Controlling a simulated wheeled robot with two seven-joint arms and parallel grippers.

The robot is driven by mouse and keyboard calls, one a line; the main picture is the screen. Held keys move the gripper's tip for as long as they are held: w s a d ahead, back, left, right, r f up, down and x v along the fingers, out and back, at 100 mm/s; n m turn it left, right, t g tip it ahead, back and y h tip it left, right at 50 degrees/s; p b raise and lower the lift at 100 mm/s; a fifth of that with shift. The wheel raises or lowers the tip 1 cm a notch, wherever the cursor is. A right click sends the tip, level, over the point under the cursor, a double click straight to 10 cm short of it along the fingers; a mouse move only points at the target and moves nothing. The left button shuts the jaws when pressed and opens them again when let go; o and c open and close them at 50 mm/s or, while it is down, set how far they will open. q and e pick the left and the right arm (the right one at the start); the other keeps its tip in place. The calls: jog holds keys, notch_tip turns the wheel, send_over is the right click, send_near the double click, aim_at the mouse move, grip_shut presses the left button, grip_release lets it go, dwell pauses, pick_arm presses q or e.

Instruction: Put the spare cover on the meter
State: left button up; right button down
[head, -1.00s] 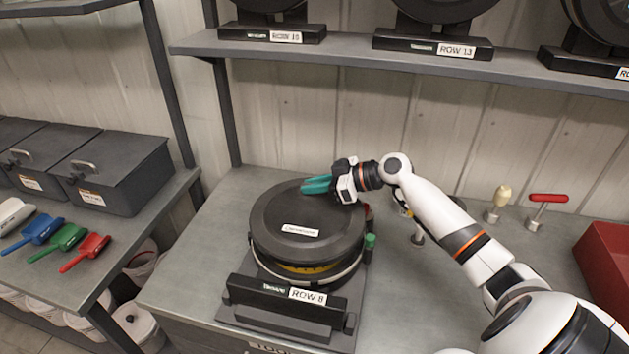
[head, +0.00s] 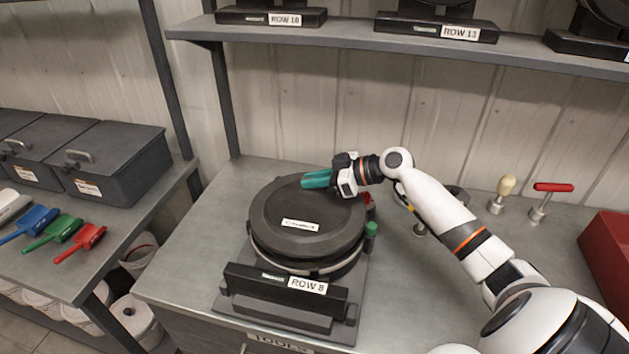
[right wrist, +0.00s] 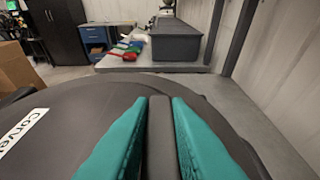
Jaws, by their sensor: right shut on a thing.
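The spare cover (head: 285,205) is a round dark grey disc with a white label. It lies over the seed meter (head: 262,262), which stands on a dark base marked ROW 8. A thin pale ring shows below the cover's edge at the front; I cannot tell if the cover is fully seated. My right gripper (head: 316,180), with teal fingers, is shut on the cover's raised rib near its far right side. In the right wrist view the fingers stand on both sides of the dark rib (right wrist: 161,135) of the cover. My left gripper is not in view.
A green knob (head: 371,229) and a red one sit at the meter's right. A red-handled tool (head: 553,188), a cream-knobbed tool (head: 506,186) and a red box (head: 607,250) stand further right. A shelf (head: 400,45) with other meters hangs above. Grey bins and coloured scoops are left.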

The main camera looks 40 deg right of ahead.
jog(key=shift+b, duration=0.35)
dwell(0.7)
jog(key=shift+f+b, duration=1.05)
jog(key=shift+b, duration=0.7)
dwell(1.5)
dwell(0.4)
jog(key=c, duration=1.3)
grip_release()
jog(key=shift+c, duration=0.3)
jog(key=shift+r+p, duration=2.75)
jog(key=shift+r, duration=2.05)
